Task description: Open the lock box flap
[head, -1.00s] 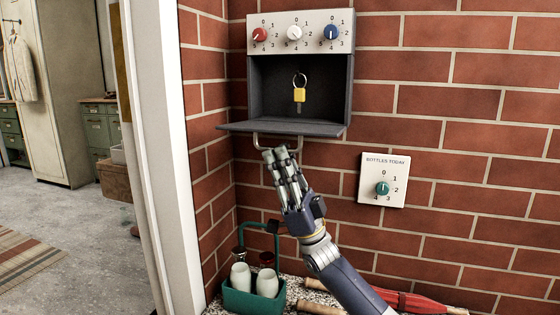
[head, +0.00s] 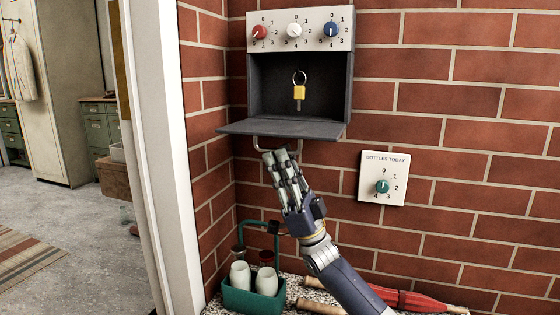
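The lock box (head: 350,85) is mounted on the brick wall, with three dials on its white top panel. Its dark flap (head: 240,128) hangs open at the bottom, close to level, and the inside shows. A key with a yellow tag (head: 299,93) hangs within. A metal handle (head: 257,144) sits under the flap's front edge. My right gripper (head: 279,157) is just below the flap, its fingertips pointing up and overlapping the handle in view. Whether the fingers touch or grip the handle cannot be told. My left gripper is not in view.
A white panel with a green dial (head: 399,170) is on the wall to the right. Below are a green carrier (head: 250,300) with white bottles and a red umbrella (head: 420,303). A white door frame (head: 160,150) stands at left.

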